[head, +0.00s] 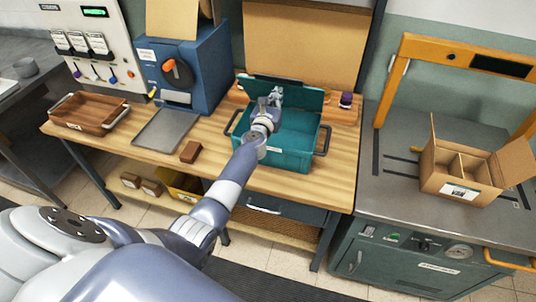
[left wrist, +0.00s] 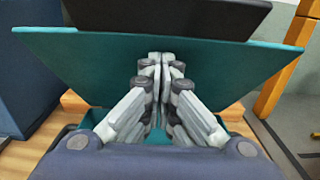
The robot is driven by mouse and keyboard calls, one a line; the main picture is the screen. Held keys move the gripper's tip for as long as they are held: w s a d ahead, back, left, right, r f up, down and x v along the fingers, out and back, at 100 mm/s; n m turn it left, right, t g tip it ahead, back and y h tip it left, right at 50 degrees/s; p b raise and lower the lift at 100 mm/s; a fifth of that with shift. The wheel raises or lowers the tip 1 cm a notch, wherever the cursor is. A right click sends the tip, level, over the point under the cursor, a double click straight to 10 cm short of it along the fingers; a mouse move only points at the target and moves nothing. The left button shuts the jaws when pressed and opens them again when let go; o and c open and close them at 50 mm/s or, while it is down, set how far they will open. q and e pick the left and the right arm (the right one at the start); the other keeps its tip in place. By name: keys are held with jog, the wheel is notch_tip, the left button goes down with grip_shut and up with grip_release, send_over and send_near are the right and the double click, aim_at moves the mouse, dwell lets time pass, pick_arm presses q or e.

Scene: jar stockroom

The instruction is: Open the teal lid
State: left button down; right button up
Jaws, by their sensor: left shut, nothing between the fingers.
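The teal lid (head: 303,98) stands raised along the back edge of the teal box (head: 292,160), so the box is open at the top. In the left wrist view the lid (left wrist: 85,62) spreads wide behind my fingers, with a dark strip at its top edge. My left gripper (head: 277,94) is over the open box, in front of the lid's inner face. Its fingertips (left wrist: 158,62) are together with nothing between them. I cannot tell whether they touch the lid. My arm hides part of the box's left side. My right gripper is not in view.
The box stands on a wooden bench (head: 222,152). A blue machine (head: 190,65), a metal plate (head: 165,130), a brown block (head: 190,152) and a wooden tray (head: 88,114) are to its left. A dark jar (head: 346,100) stands behind right. A divided carton (head: 460,175) is farther right.

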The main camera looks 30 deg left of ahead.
pick_arm(q)
jog(key=shift+w, duration=0.1)
jog(key=shift+r+b+x, duration=0.2)
jog(key=shift+b+x, duration=0.85)
jog(key=shift+x, duration=0.9)
jog(key=b+x, duration=0.2)
jog(key=b, duration=0.1)
jog(key=shift+w+a+f, duration=0.1)
jog(key=shift+w+f, duration=0.2)
jog(key=shift+w, duration=0.1)
jog(key=shift+w+b, duration=0.35)
jog(key=shift+w+a+r, duration=0.1)
